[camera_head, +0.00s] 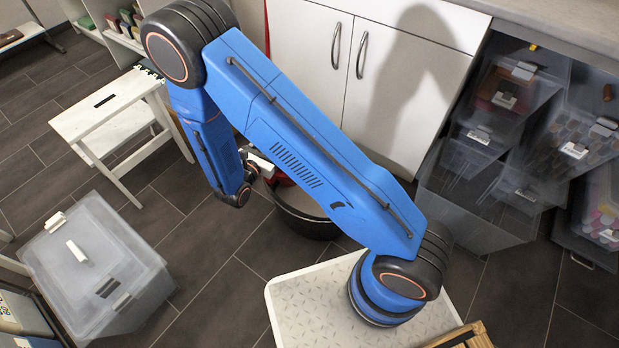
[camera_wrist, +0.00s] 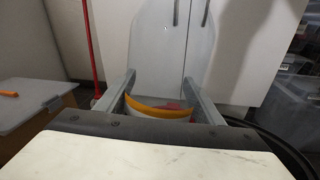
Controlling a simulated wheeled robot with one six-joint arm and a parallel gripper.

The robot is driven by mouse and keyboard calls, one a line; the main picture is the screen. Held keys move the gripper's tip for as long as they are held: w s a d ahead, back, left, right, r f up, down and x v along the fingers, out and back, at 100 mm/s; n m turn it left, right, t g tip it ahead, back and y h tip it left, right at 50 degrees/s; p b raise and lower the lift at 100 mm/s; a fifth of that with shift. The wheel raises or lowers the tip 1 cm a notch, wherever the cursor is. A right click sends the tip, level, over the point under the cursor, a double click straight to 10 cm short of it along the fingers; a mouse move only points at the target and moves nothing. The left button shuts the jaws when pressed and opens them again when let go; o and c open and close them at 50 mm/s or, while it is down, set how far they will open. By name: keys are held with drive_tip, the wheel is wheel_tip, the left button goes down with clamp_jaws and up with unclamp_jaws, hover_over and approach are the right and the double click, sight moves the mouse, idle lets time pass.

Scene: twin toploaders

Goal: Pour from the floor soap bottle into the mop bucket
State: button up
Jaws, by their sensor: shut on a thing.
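The dark mop bucket (camera_head: 303,224) stands on the floor in front of the white cabinet, partly covered by my arm in the head view. Its dark curved rim (camera_wrist: 289,154) shows at the lower right of the wrist view. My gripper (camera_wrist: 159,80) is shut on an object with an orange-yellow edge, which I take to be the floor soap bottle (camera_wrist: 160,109). Only a small part of it shows between the fingers, with some white and pink. In the head view my arm hides most of the gripper, and a red patch (camera_head: 281,178) shows over the bucket's left side. No flow is visible.
A white stool (camera_head: 105,108) and a lidded grey bin (camera_head: 95,265) stand at left. A red pole (camera_wrist: 91,50) stands by the white cabinet (camera_head: 400,70). Clear stacked bins (camera_head: 500,150) are at right. Dark floor (camera_head: 225,270) is open left of my base.

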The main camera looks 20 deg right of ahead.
drive_tip(key=shift+s+d+r+n, duration=0.15)
drive_tip(key=shift+d+r+n, duration=0.1)
drive_tip(key=shift+r+n, duration=0.3)
drive_tip(key=shift+f, duration=0.1)
drive_tip(key=shift+r, duration=2.5)
